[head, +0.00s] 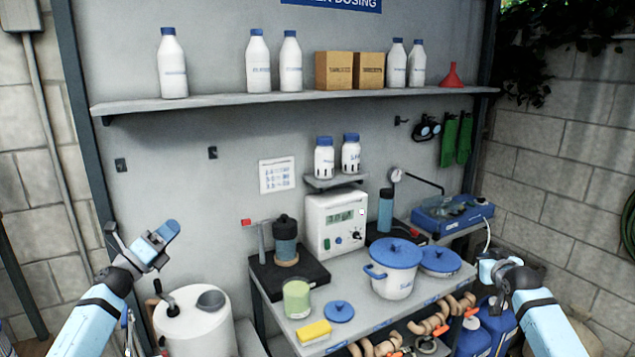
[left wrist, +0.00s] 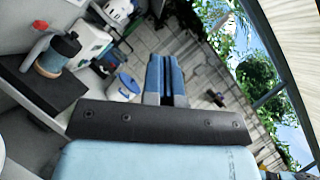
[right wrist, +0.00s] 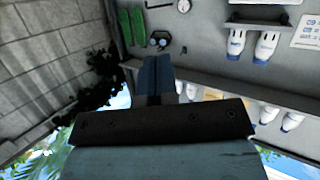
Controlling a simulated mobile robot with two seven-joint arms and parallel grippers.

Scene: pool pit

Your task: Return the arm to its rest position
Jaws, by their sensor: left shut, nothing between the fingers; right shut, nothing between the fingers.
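My left gripper (head: 163,236) is raised at the left of the head view, above the white drum and clear of the bench. Its blue fingers (left wrist: 165,76) are closed together in the left wrist view, with nothing between them. My right gripper (head: 493,268) is at the right of the head view, in front of the bench's right end. In the right wrist view its blue fingers (right wrist: 155,76) are closed together and empty. Both arms come in from the lower corners, and neither gripper touches anything that I can see.
The bench (head: 345,275) holds a white pot (head: 393,280) with a blue lid, a green jar (head: 297,300), a yellow sponge (head: 313,332) and a control box (head: 337,222). A white drum (head: 195,328) stands below my left gripper. Blue canisters (head: 472,340) stand at lower right.

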